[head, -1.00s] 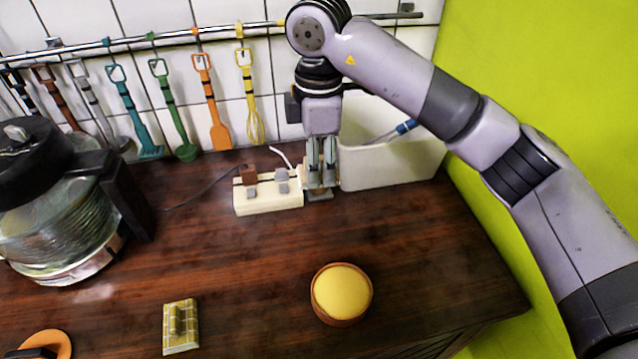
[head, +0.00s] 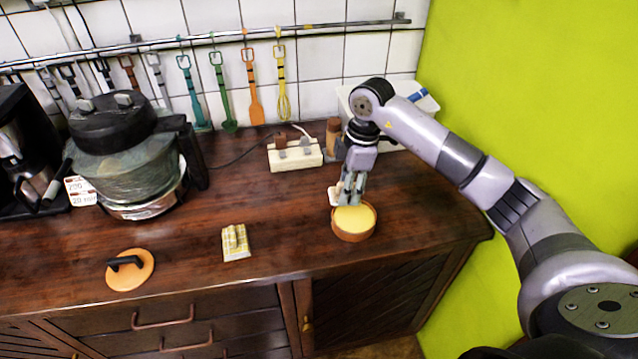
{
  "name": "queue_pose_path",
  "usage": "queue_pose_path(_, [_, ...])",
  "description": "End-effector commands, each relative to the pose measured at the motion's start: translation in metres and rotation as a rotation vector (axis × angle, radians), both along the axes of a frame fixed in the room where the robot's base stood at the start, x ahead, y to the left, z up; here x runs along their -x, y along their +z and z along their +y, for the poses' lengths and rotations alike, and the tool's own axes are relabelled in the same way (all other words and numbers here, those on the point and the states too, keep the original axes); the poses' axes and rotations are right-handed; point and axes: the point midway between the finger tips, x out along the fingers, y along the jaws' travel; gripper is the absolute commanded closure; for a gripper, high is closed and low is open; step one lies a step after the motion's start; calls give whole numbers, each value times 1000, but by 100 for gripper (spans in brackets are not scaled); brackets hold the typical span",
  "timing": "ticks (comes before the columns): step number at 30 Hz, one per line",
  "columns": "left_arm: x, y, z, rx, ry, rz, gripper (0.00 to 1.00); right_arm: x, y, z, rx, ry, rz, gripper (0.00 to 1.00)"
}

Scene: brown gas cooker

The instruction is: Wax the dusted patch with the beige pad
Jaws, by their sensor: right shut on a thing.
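My right gripper (head: 350,196) is shut on a small beige pad (head: 335,196), of which only the left part shows beside the fingers. It holds the pad at the round brown tub of yellow wax (head: 354,224), over its back rim. I cannot tell whether the pad touches the wax. The dusted patch cannot be made out clearly now. My left gripper is not in view.
A yellow checked pad (head: 236,243) and an orange round pad with a black handle (head: 130,269) lie near the front edge. A glass-bodied cooker (head: 128,165), power strip (head: 295,155) and white bin (head: 407,108) stand behind. The middle counter is clear.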

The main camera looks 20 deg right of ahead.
Motion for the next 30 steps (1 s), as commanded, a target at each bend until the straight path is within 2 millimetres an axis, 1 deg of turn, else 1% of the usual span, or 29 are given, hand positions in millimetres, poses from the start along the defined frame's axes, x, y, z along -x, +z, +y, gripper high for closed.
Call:
queue_pose_path(1, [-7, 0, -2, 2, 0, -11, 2, 0, -2, -2, -1, -3, 0, 85])
queue_pose_path(6, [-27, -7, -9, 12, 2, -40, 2, 0, -11, -2, -2, -2, 0, 85])
queue_pose_path(9, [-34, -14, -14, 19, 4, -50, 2, 0, -20, -2, -2, -2, 0, 85])
queue_pose_path(14, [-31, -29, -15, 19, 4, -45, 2, 0, -38, -2, -2, -2, 0, 85])
queue_pose_path(19, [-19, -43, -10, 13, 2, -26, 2, 0, -54, -2, -2, -2, 0, 85])
queue_pose_path(23, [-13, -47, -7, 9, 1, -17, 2, 0, -58, -2, -2, -2, 0, 85])
queue_pose_path(30, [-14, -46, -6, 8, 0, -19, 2, 0, -58, -2, -2, -2, 0, 85])
